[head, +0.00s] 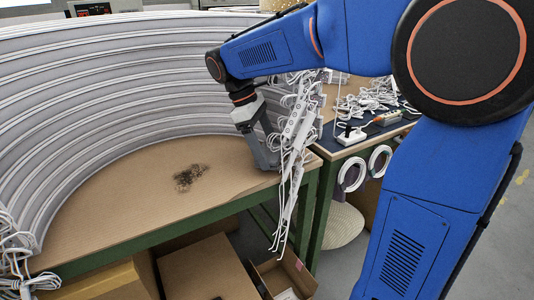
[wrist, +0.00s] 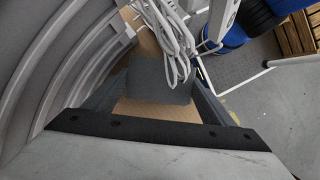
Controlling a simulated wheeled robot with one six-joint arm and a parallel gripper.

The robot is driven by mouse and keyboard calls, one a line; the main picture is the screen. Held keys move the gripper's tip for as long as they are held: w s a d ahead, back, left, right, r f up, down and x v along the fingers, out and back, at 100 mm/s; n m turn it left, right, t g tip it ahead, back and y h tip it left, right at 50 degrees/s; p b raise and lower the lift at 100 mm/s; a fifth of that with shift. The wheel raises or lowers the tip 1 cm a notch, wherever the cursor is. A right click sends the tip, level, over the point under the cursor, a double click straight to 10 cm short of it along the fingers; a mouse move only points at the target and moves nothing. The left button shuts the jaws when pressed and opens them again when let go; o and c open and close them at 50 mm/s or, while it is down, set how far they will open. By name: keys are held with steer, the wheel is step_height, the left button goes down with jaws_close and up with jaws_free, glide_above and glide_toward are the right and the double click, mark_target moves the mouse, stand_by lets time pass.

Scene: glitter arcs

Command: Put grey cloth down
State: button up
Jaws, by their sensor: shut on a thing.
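The grey cloth (wrist: 160,92) shows in the wrist view as a small dark grey patch between the two fingers of my gripper (wrist: 155,98). My gripper is shut on it. In the head view my gripper (head: 264,154) points down over the right part of the brown tabletop (head: 130,205), close to its right edge. There I cannot tell the cloth apart from the grey fingers. I cannot tell whether the cloth touches the tabletop.
White power strips and cables (head: 296,130) hang right beside my gripper, past the table edge. Curved grey-white arcs (head: 110,90) stand along the back and left. A dark clump (head: 190,177) lies mid-table, with bare surface around it. An open box (head: 290,277) is below.

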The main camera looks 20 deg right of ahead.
steer(key=shift+f, duration=0.8)
steer(key=shift+f, duration=0.3)
steer(key=o, duration=0.7)
steer(key=shift+s+f, duration=0.1)
steer(key=shift+f, duration=0.1)
steer(key=shift+o, duration=0.2)
steer(key=v, duration=1.3)
steer(key=shift+d, duration=0.1)
